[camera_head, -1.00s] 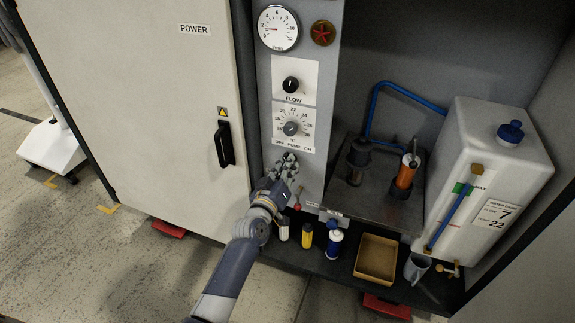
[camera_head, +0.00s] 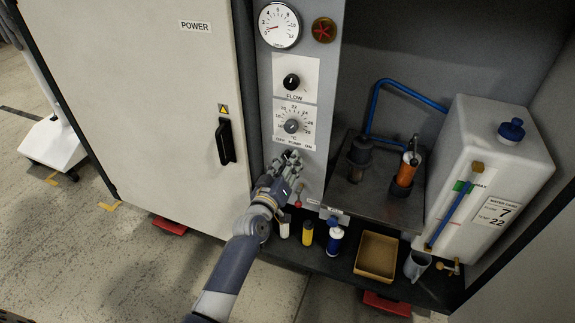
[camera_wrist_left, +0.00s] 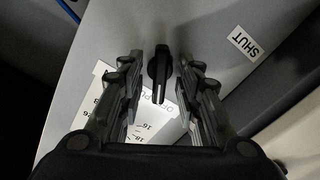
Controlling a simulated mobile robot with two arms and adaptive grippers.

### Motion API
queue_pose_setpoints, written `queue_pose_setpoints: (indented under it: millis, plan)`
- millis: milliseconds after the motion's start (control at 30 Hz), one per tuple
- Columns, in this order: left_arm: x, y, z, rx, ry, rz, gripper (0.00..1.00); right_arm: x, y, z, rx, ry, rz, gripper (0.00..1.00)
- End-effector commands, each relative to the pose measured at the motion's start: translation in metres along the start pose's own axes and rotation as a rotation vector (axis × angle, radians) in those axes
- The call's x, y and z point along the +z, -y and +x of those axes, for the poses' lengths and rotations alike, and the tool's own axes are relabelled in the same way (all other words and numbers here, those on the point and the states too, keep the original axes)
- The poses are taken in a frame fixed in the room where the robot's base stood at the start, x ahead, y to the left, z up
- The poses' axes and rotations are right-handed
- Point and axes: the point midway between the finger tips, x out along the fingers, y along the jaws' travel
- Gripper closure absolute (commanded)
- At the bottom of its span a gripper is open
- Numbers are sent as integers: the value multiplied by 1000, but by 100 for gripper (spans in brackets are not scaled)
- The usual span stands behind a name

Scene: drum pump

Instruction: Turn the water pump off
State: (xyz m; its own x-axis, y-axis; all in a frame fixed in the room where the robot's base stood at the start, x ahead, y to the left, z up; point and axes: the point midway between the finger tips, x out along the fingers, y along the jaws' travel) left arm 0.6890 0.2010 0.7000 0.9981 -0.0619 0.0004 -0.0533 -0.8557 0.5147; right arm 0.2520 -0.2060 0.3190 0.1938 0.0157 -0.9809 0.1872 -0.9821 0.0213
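The grey control panel (camera_head: 266,95) carries a label with OFF, PUMP and ON under a temperature dial (camera_head: 291,126). The pump switch is hidden behind my left gripper (camera_head: 291,160) in the head view. In the left wrist view, a black knob (camera_wrist_left: 159,68) stands on the panel beside the white label (camera_wrist_left: 150,112). My left gripper (camera_wrist_left: 161,60) is open, with one finger on each side of the knob and a visible gap on both sides. My right gripper is in neither view.
Bottles (camera_head: 306,233), a tray (camera_head: 377,257) and a white water tank (camera_head: 490,165) stand to the right. A cabinet door handle (camera_head: 225,142) is close left.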

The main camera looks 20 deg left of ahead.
Motion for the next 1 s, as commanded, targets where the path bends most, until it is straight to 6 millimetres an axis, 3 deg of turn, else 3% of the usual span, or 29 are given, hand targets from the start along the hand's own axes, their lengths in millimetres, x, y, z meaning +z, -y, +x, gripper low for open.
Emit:
queue_pose_setpoints:
  millis: [267,700,1000]
  plan:
    - [2,1,-22,-1,2,-1,68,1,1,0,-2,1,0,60]
    - [1,1,-100,-1,2,0,68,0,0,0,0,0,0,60]
    - [0,0,-120,0,0,0,68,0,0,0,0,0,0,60]
